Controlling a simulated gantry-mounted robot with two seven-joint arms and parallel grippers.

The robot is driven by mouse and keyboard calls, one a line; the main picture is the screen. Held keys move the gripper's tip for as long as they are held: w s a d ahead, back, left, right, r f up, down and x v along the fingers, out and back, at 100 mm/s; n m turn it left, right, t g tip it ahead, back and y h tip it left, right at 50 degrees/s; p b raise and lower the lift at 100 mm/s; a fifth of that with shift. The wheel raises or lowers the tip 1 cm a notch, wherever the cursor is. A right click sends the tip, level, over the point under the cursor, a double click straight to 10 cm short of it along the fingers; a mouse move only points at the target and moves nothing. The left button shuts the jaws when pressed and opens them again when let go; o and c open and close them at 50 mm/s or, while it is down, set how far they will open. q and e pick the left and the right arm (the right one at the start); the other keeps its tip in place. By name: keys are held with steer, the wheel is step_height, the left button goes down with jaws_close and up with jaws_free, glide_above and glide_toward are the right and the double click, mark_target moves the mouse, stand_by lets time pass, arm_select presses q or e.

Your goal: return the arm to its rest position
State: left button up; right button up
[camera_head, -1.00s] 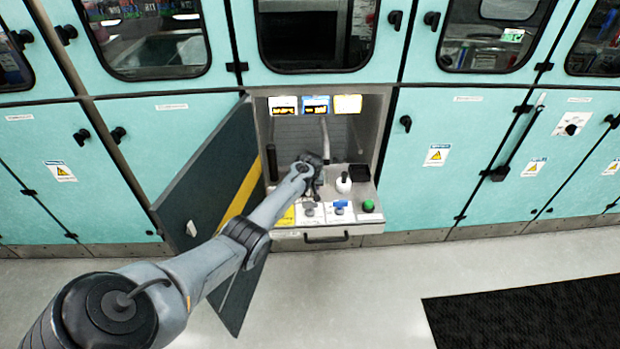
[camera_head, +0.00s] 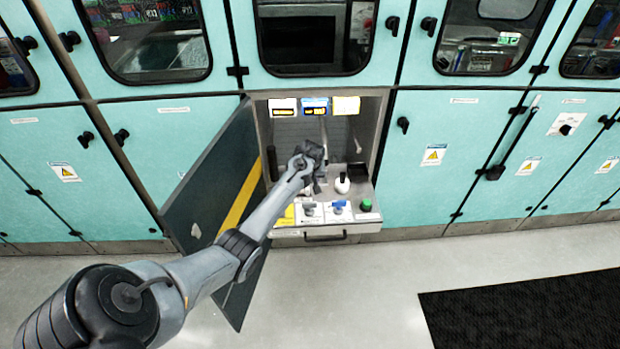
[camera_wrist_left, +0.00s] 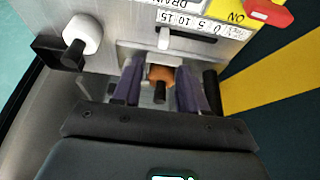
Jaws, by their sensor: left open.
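My left arm reaches from the lower left into an open cabinet bay. Its gripper (camera_head: 314,180) is over the bay's pull-out shelf, partly hidden by the wrist. In the left wrist view the two purple-grey fingers (camera_wrist_left: 160,88) are apart. An orange and black part (camera_wrist_left: 160,76) shows between them; I cannot tell whether they touch it. A white lever (camera_wrist_left: 164,38) with a number scale lies just beyond the fingertips. My right gripper is in neither view.
The dark cabinet door (camera_head: 212,185) with a yellow stripe stands open close to the arm's left.

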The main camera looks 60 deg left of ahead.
arm_select(q)
steer(key=s+d+f+m, duration=0.2)
steer(key=s+d+m, duration=0.15)
steer(key=d, duration=0.65)
steer(key=s+d+f+m+t+h, duration=0.1)
steer(key=s+d+f+m, duration=0.2)
steer(key=d, duration=0.6)
steer(key=s+d+f+m, duration=0.1)
steer(key=s+d+m, duration=0.35)
steer(key=d, duration=0.55)
steer(key=s+d+r+m+h, duration=0.2)
steer(key=s+d+r, duration=0.2)
steer(key=s+d, duration=0.4)
steer(key=s+d+r+m+h, duration=0.15)
steer(key=s+d+r, duration=0.25)
steer(key=s+d, duration=0.4)
step_height(320, 180, up, 34)
steer(key=w+p, duration=0.1)
steer(key=p, duration=3.4)
steer(key=shift+w+d+t, duration=0.3)
steer(key=shift+w+d, duration=0.05)
steer(key=shift+f, duration=0.15)
